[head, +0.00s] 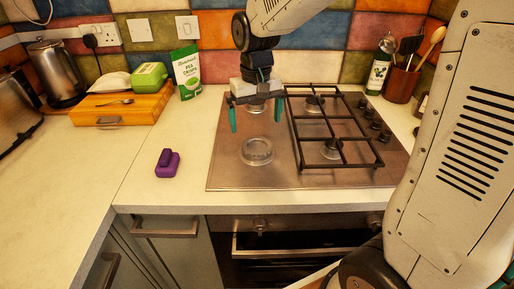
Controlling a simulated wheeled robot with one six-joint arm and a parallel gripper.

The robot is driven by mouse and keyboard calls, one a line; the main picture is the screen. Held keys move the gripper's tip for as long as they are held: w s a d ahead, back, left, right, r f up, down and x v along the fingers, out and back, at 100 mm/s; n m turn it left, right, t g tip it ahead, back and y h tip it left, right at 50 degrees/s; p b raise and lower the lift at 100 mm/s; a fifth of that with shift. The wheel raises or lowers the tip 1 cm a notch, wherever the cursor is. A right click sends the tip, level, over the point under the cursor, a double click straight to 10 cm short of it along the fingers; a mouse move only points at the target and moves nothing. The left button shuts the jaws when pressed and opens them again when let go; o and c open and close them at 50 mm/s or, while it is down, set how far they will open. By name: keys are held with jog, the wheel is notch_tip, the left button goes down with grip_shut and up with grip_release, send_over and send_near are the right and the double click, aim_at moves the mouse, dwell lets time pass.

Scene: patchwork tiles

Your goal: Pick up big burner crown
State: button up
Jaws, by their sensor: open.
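A large round metallic burner crown (257,151) sits at the front left of the hob (228,172), on the side with no grate. Another burner (256,107) lies behind it, partly hidden by my gripper. My gripper (254,120) points down over the rear left of the hob, its two teal fingers spread apart with nothing held between them. In the picture it is above and behind the big crown, apart from it. Its exact height over the hob is hard to tell.
A black grate (334,127) covers the hob's right half, with knobs (379,125) beside it. A purple object (167,163) lies on the counter to the left. A wooden box (122,106), green pouch (187,73), bottle (381,66) and utensil pot (402,84) stand at the back.

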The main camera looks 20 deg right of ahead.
aim_at(257, 147)
jog(key=shift+w+f, duration=0.35)
jog(key=shift+f, duration=0.4)
jog(key=f, duration=0.7)
jog(key=shift+s+d, duration=0.15)
jog(key=shift+d, duration=0.15)
jog(key=c, duration=1)
